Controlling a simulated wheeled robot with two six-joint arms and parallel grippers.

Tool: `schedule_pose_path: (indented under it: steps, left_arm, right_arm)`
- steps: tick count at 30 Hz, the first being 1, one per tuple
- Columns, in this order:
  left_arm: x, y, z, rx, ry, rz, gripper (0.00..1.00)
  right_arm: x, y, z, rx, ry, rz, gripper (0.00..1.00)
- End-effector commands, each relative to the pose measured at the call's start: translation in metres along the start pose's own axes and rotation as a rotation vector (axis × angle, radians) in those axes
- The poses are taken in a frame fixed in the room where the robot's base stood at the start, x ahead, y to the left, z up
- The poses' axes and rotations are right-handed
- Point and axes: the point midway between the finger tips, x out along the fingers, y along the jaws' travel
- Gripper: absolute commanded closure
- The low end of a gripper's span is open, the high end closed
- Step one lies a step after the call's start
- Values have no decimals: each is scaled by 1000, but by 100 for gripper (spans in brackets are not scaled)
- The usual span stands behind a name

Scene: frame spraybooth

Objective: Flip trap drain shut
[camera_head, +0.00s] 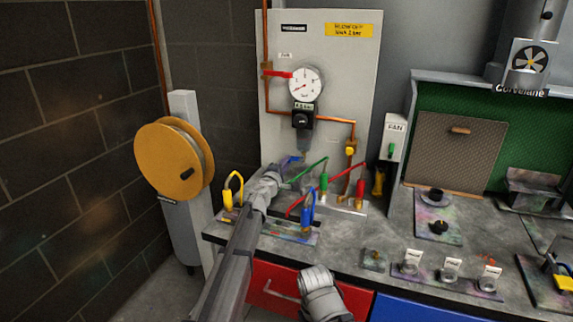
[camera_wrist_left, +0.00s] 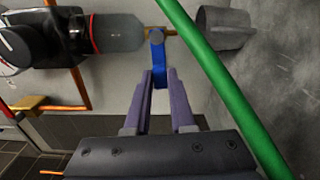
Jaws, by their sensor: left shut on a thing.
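The trap drain's blue lever (camera_head: 292,160) is below the pressure regulator (camera_head: 302,118) on the grey wall panel. In the left wrist view the lever (camera_wrist_left: 158,62) hangs from a brass stub at the end of the grey trap bowl (camera_wrist_left: 118,33). My left gripper (camera_head: 283,170) reaches up to the lever from the bench side. In the wrist view the fingers of my left gripper (camera_wrist_left: 160,76) are on both sides of the blue lever, shut on it. The lever's lower end is partly hidden between the fingers. A grey part of my right arm shows at the bottom, without its fingertips.
A green hose (camera_wrist_left: 225,85) passes close on the right of my left fingers in the wrist view. Blue (camera_head: 307,210), yellow (camera_head: 233,189) and red-handled (camera_head: 361,187) tools stand on the bench nearby. A yellow reel (camera_head: 168,160) is at the left.

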Motion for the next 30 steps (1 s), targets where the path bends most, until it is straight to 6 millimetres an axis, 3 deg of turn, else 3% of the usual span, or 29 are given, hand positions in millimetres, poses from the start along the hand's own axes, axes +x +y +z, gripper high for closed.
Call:
schedule_pose_path:
  steps: [23, 24, 30]
  left_arm:
    - [0, 4, 0, 97, 0, 0, 100]
    - [0, 4, 0, 97, 0, 0, 76]
    - [0, 4, 0, 95, 0, 0, 53]
  right_arm:
    - [-4, 0, 0, 0, 0, 0, 100]
    - [-4, 0, 0, 0, 0, 0, 100]
    - [-4, 0, 0, 0, 0, 0, 100]
